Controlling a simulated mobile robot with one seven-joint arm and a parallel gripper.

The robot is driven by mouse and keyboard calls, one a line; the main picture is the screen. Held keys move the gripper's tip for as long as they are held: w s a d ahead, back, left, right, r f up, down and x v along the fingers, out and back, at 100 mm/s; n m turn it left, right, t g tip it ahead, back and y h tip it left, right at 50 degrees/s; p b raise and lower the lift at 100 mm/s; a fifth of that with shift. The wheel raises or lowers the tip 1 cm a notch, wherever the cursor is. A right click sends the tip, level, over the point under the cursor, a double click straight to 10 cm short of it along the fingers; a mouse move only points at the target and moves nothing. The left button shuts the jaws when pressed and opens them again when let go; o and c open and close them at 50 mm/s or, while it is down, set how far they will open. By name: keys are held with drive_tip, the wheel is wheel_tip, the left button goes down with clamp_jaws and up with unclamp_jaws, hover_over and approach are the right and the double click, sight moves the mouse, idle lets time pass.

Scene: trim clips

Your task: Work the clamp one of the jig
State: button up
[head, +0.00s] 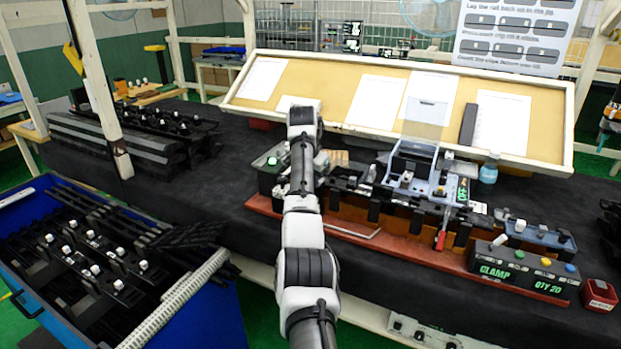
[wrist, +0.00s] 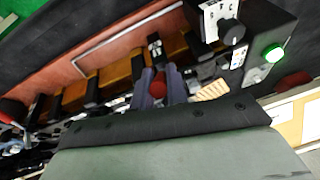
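The jig (head: 395,243) is a long reddish-brown base on the black-covered bench, with a row of black clamps and orange-brown blocks. My arm reaches over its left end in the head view and hides my gripper there. In the wrist view my gripper (wrist: 160,88) has its two grey fingers apart, on either side of a red clamp handle tip (wrist: 158,90). Whether they press on it, I cannot tell. The end box with a lit green button (wrist: 274,54) is close by at the upper right. Another clamp's red handle (head: 440,241) points down at the jig's middle.
A box marked CLAMP QTY 20 (head: 520,274) stands at the jig's right end, beside a small red box (head: 599,295). A tilted board with papers (head: 380,100) rises behind. A blue bin (head: 215,318) of black parts is at the left. A bent rod (head: 350,229) lies on the base.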

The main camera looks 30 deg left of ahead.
drive_tip(key=o, duration=0.4)
drive_tip(key=shift+f, duration=0.1)
drive_tip(key=shift+o, duration=0.2)
drive_tip(key=b+v, duration=0.4)
drive_tip(key=v, duration=1)
